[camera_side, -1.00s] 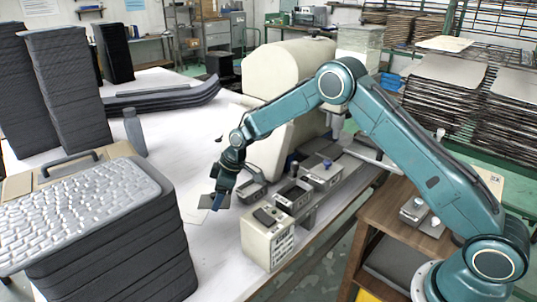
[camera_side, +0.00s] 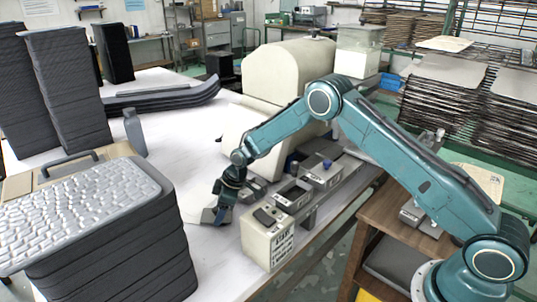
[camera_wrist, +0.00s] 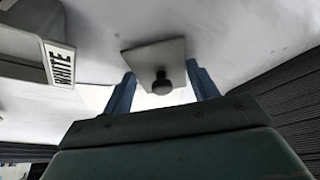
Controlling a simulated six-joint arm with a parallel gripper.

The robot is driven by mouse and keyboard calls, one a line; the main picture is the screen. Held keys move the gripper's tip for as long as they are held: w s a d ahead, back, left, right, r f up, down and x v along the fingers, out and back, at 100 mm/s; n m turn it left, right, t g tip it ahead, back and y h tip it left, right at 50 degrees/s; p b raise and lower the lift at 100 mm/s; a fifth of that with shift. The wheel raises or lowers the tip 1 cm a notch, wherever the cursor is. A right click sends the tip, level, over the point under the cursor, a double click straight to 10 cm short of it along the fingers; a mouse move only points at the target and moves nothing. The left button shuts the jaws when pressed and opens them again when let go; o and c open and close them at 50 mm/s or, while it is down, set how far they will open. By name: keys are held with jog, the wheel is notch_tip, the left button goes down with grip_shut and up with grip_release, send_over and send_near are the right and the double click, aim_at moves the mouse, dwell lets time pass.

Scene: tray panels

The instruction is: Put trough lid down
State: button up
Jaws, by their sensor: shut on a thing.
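The trough lid is a thin grey square plate with a dark round knob; it shows in the wrist view (camera_wrist: 150,57) between the tips of my two blue fingers. My gripper (camera_wrist: 163,85) is shut on it. In the side view my gripper (camera_side: 221,214) points down beside the cream box, and a pale corner of the lid (camera_side: 208,216) shows at its left. The lid is low over the white table; I cannot tell whether it touches. The fingers' contact with the knob is not clear.
A cream box (camera_side: 258,242) with a label stands just right of my gripper; its label reads WHITE in the wrist view (camera_wrist: 61,66). Grey troughs (camera_side: 322,174) line up behind it. A stack of dark trays (camera_side: 110,255) stands at left. White table between is clear.

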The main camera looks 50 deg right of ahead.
jog(key=shift+f, duration=0.1)
jog(key=o, duration=1)
jog(key=shift+c, duration=0.2)
jog(key=v, duration=1.2)
